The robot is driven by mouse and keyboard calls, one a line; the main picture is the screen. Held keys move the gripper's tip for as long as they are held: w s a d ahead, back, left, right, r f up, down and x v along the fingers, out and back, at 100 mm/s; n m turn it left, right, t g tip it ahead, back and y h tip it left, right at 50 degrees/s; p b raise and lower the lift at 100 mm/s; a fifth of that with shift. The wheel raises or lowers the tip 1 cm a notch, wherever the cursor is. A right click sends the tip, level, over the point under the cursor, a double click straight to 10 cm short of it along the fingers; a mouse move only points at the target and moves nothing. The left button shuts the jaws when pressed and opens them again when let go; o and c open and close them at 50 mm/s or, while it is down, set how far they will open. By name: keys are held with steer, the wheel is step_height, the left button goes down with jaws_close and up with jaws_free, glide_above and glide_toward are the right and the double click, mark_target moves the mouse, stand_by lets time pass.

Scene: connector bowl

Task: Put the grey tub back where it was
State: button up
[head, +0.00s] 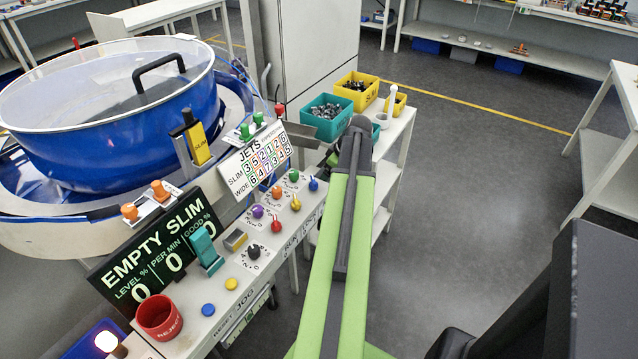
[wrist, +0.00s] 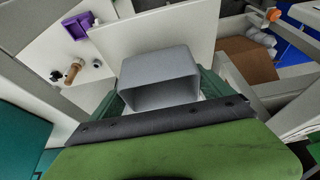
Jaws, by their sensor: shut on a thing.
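The grey tub (wrist: 160,70) shows in the wrist view, a plain box with its open side facing the camera. It looks empty inside. My gripper (wrist: 163,88) has a dark green finger at each side of the tub and is shut on it. Whether the tub touches any surface below cannot be told. In the head view my green arm reaches away toward the small white cart (head: 400,125). The arm's end hides the gripper, and the tub cannot be made out there.
A teal bin (head: 322,128) of metal parts and a yellow bin (head: 357,92) stand on the cart, with a smaller yellow bin (head: 396,104) beside them. The blue bowl feeder (head: 110,120) and control panel (head: 262,225) lie left of my arm. The floor (head: 480,190) to the right is clear.

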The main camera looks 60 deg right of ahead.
steer(key=w+f+b, duration=0.1)
steer(key=w, duration=0.1)
steer(key=w+f+b, duration=0.2)
steer(key=shift+r, duration=0.15)
steer(key=o, duration=1.1)
steer(key=shift+o, duration=0.2)
steer(key=p+v, duration=1.1)
steer(key=v, duration=0.1)
